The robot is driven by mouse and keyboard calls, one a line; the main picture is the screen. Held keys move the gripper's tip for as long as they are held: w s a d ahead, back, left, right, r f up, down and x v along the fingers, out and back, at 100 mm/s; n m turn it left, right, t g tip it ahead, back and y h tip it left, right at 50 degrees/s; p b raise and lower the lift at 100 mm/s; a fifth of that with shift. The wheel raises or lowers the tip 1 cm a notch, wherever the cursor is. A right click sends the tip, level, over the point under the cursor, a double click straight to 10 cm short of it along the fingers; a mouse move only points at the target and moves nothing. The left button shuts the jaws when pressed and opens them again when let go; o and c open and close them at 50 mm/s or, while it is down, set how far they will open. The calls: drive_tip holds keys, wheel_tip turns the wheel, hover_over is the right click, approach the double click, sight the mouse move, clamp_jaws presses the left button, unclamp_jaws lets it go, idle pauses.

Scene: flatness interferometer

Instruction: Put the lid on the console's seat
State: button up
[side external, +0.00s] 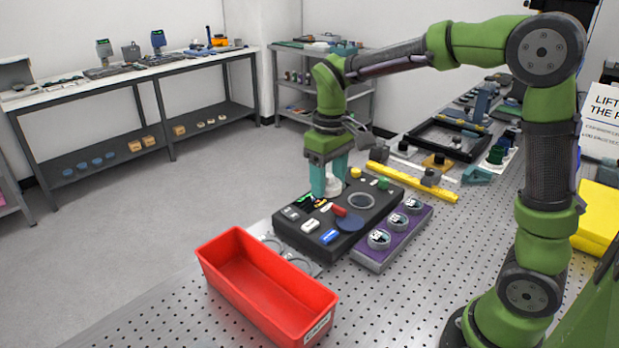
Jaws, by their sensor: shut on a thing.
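The console (289,232) is a flat black box on the perforated table. My gripper (331,188) is over its back left part, with teal fingers pointing down. The fingers are shut on a small whitish round thing, probably the lid (333,190), mostly hidden between them. I cannot tell whether it touches the console. A grey-rimmed round ring (361,201), which may be the seat, lies to the right of the gripper on the console top. A dark blue disc (350,222) is in front of that ring.
The console also bears a red part (339,210), a blue block (329,237) and several small parts. A purple tray (376,258) with round pieces adjoins it at right. A red bin (222,262) stands in front. A yellow bar (440,190) lies behind.

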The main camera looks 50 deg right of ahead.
drive_tip(key=shift+s+a+f, duration=0.75)
drive_tip(key=a+f+n, duration=0.1)
drive_tip(key=a, duration=0.1)
approach(176, 343)
drive_tip(key=shift+m, duration=0.5)
wheel_tip(176, 343, down, 6)
drive_tip(key=shift+f, duration=0.15)
